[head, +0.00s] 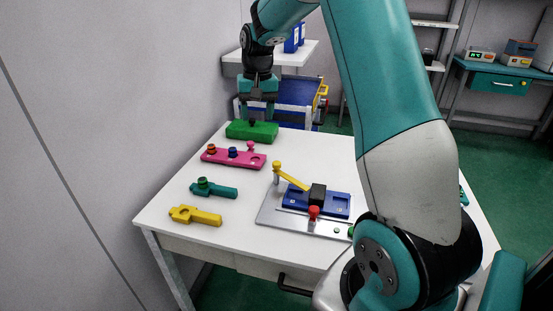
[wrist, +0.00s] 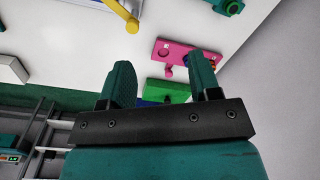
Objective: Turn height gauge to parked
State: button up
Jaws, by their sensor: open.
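No part carries a readable height gauge label. A yellow swing arm (head: 292,178) on a post stands at the left of a grey fixture plate (head: 268,214); it slants down toward a black block (head: 318,194) on a blue base (head: 340,206). The wrist view shows the yellow arm (wrist: 122,14) at the top edge. My gripper (head: 257,112) is open and empty, at the table's far left end, over or just behind a green block (head: 262,132). In the wrist view my fingers (wrist: 163,82) stand apart, with the green block (wrist: 172,90) partly hidden behind them.
A pink plate with knobs (head: 225,157), a teal part (head: 222,191) and a yellow part (head: 205,218) lie along the left. A red knob (head: 314,212) stands at the fixture's front. A wall borders the left. My arm hides the table's right side.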

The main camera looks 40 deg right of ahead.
aim_at(277, 163)
jog(key=d+f+m, duration=0.3)
jog(key=d, duration=0.5)
jog(key=f+p, duration=0.1)
jog(key=f, duration=0.4)
jog(key=f+p, duration=0.1)
jog(key=f, duration=0.5)
jog(key=f+p, duration=0.1)
jog(key=f, duration=0.4)
jog(key=shift+w+f, duration=0.4)
grip_shut()
